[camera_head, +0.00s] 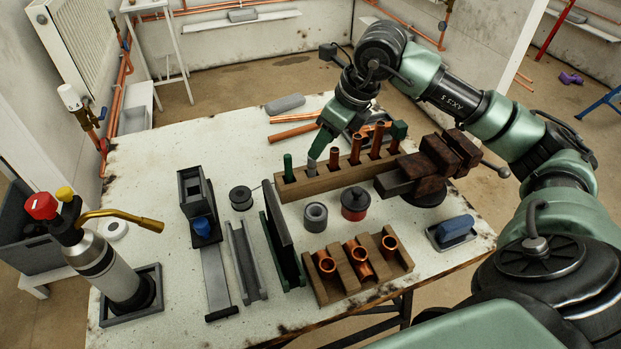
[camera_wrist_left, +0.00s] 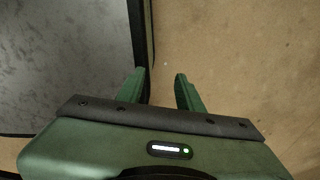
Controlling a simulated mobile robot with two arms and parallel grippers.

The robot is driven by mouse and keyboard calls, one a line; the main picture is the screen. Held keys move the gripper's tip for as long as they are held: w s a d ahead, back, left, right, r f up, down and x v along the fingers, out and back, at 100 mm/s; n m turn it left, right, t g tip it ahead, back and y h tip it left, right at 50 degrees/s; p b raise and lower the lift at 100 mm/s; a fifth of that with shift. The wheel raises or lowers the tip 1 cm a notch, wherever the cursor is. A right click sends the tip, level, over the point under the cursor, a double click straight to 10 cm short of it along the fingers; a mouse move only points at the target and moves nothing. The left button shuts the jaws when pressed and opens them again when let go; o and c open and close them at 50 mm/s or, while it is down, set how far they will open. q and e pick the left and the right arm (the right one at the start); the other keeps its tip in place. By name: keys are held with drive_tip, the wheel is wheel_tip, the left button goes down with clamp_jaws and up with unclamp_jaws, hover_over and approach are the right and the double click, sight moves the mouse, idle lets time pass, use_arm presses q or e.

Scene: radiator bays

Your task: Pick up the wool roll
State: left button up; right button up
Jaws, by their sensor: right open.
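The wool roll appears to be the grey roll with a hollow centre (camera_head: 315,217). It stands on the pale worktable (camera_head: 170,165), in front of the wooden rack and left of a red tin. My right gripper (camera_head: 358,142) is open above the back side of the rack, farther back than the roll and apart from it. One green finger points down beside the rack; the other is partly hidden among the pipes. My left gripper (camera_wrist_left: 160,76) shows in the left wrist view, with its fingers apart and nothing between them. It is not visible in the head view.
A wooden rack (camera_head: 325,180) holds upright copper pipes behind the roll. A red tin with black lid (camera_head: 355,203), a block with copper fittings (camera_head: 335,285) and a dark upright plate (camera_head: 281,235) surround it. A gas torch (camera_head: 105,265) stands at the left.

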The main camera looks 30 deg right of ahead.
sight(312, 162)
drive_tip(key=x, duration=0.8)
drive_tip(key=shift+f+p, duration=0.15)
drive_tip(key=shift+p, duration=0.25)
clamp_jaws()
